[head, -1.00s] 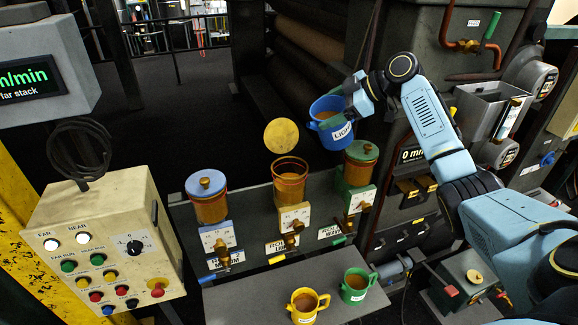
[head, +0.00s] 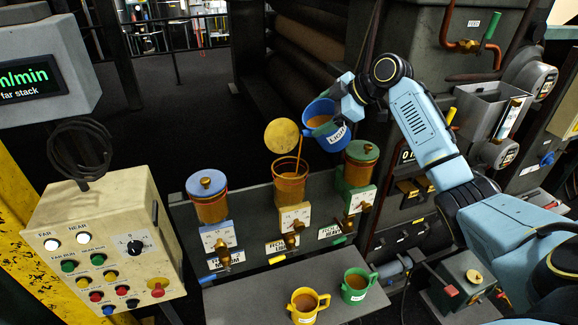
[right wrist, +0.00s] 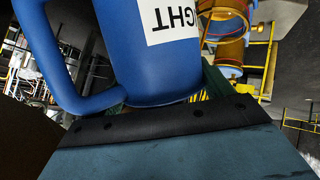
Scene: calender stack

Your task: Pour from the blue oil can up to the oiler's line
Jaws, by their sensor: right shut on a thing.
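The blue oil can (head: 322,125), with a white label reading LIGHT, is held tilted to the left, brown oil showing inside. My right gripper (head: 346,100) is shut on it; the can fills much of the right wrist view (right wrist: 150,50). A thin brown stream runs from its lip into the middle oiler (head: 290,183), an amber glass with red bands and its round brass lid (head: 281,136) swung open. The oil level against the line is too small to tell. My left gripper is not in view.
A blue-lidded oiler (head: 208,195) and a green-lidded oiler (head: 360,165) stand either side, both closed. Yellow (head: 303,306) and green (head: 354,287) cans of oil sit on the grey shelf (head: 250,297) below. A button box (head: 100,240) stands at left.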

